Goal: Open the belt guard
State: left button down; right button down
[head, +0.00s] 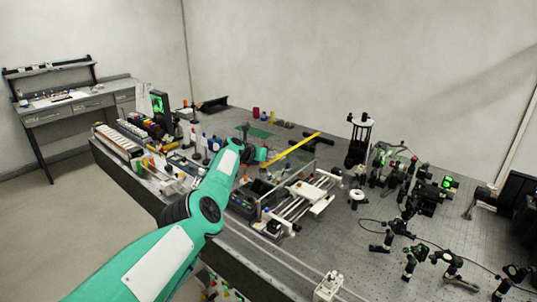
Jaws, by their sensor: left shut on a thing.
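A long yellow bar (296,147), which looks like the belt guard, slants up to the right above the bench, behind a white-railed mechanism (300,200). My left arm reaches in from the lower left. My left gripper (264,164) is at the lower left end of the yellow bar and is shut on it. The fingertips are small and partly hidden by my wrist, so the exact grip does not show. My right gripper is not in view.
The perforated bench (340,235) carries optics mounts on the right (410,262) and a black post stand (359,140) behind. Racks of bottles and boxes (120,140) crowd the left edge. A grey side desk (75,103) stands by the far left wall.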

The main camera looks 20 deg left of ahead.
pick_arm(q)
jog(key=shift+f, duration=0.25)
jog(key=c, duration=1.5)
grip_release()
jog(key=shift+a, duration=0.15)
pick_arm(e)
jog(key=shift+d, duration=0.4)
pick_arm(q)
jog(key=shift+r, duration=0.1)
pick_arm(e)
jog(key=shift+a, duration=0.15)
